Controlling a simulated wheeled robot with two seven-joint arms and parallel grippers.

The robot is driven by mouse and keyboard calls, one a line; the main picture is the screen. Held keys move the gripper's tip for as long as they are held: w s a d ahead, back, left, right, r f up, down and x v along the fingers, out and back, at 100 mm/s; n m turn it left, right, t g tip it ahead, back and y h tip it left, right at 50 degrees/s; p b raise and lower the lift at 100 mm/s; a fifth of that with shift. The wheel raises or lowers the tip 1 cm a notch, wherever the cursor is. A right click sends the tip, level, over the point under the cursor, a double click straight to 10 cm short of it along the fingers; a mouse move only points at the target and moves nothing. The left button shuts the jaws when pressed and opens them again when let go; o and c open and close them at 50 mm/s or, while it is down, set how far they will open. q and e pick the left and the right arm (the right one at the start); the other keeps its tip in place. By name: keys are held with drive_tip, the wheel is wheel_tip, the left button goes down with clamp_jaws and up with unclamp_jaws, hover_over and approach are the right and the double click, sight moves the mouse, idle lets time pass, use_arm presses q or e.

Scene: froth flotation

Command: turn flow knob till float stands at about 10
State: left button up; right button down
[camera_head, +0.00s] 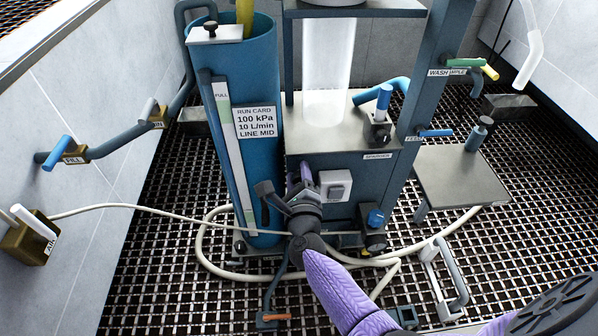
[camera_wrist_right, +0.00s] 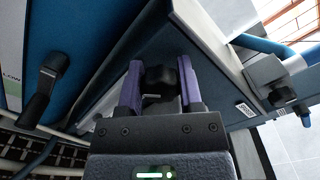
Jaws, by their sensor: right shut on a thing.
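My right gripper (camera_head: 306,176) reaches to the front of the dark blue cabinet (camera_head: 310,145), beside the tall blue tank. In the right wrist view its two purple fingers (camera_wrist_right: 158,88) are shut on a black knob (camera_wrist_right: 160,78), one finger on each side. In the head view the gripper covers this knob. I cannot make out a float or its scale in either view. My left gripper is not in view.
The blue tank (camera_head: 262,70) bears a run card (camera_head: 256,122) reading 100 kPa, 10 L/min, LINE MID. A white switch box (camera_head: 335,185) and blue-capped valve (camera_head: 376,217) sit right of my gripper. Pale hoses (camera_head: 215,262) loop over the grating. A side table (camera_head: 465,180) stands right.

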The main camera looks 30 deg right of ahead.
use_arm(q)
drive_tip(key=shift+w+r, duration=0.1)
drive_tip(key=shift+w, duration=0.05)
use_arm(e)
drive_tip(key=shift+n, duration=0.5)
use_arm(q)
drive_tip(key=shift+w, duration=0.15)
use_arm(e)
drive_tip(key=shift+d, duration=0.1)
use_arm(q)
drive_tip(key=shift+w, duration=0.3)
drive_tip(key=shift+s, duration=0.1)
use_arm(e)
drive_tip(key=c, duration=0.5)
unclamp_jaws()
drive_tip(key=shift+c, duration=0.2)
drive_tip(key=shift+o, duration=1.4)
drive_tip(key=shift+s, duration=0.1)
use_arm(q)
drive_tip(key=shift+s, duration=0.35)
